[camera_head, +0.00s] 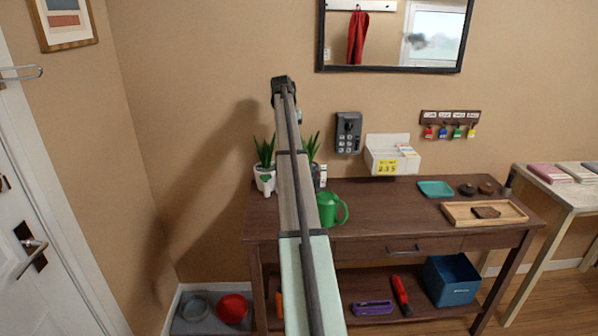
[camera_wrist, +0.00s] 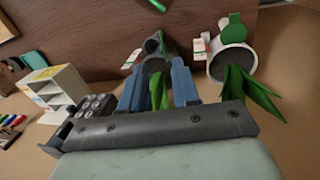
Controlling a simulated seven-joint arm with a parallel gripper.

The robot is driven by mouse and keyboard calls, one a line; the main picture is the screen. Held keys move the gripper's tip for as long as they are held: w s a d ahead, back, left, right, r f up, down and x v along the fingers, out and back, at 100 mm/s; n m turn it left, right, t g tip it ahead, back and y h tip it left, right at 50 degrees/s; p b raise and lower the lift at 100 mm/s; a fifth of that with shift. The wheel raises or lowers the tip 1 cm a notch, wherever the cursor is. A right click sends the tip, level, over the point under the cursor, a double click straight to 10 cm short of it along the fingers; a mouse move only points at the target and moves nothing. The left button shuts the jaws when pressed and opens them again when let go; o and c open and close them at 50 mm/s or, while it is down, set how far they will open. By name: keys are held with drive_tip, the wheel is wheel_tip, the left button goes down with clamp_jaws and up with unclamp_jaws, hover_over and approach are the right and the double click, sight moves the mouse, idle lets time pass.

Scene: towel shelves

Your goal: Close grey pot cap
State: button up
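A grey pot (camera_wrist: 153,48) shows in the wrist view just beyond my fingertips, partly hidden by green plant leaves (camera_wrist: 157,90). A green piece (camera_wrist: 163,42) is at its side; I cannot tell whether this is the cap or how far it stands open. My gripper (camera_wrist: 157,75) is open, its two blue fingers apart with leaves showing between them. I cannot tell whether the fingers touch the plant. In the head view my arm hides most of the grey pot, and the fingers cannot be made out.
A white pot (camera_head: 265,181) with a plant stands on the brown table (camera_head: 400,216); it also shows in the wrist view (camera_wrist: 234,60). A green mug (camera_head: 328,208), a white box (camera_head: 390,160) and a wooden tray (camera_head: 465,217) are to the right. A keypad box (camera_head: 348,133) hangs on the wall.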

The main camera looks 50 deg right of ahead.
wheel_tip(320, 180, down, 14)
drive_tip(key=s+d, duration=0.1)
drive_tip(key=shift+s+d+r+n, duration=0.15)
drive_tip(key=shift+s+d+n, duration=0.15)
drive_tip(key=shift+s+n, duration=0.1)
idle(0.3)
drive_tip(key=shift+c, duration=0.3)
clamp_jaws()
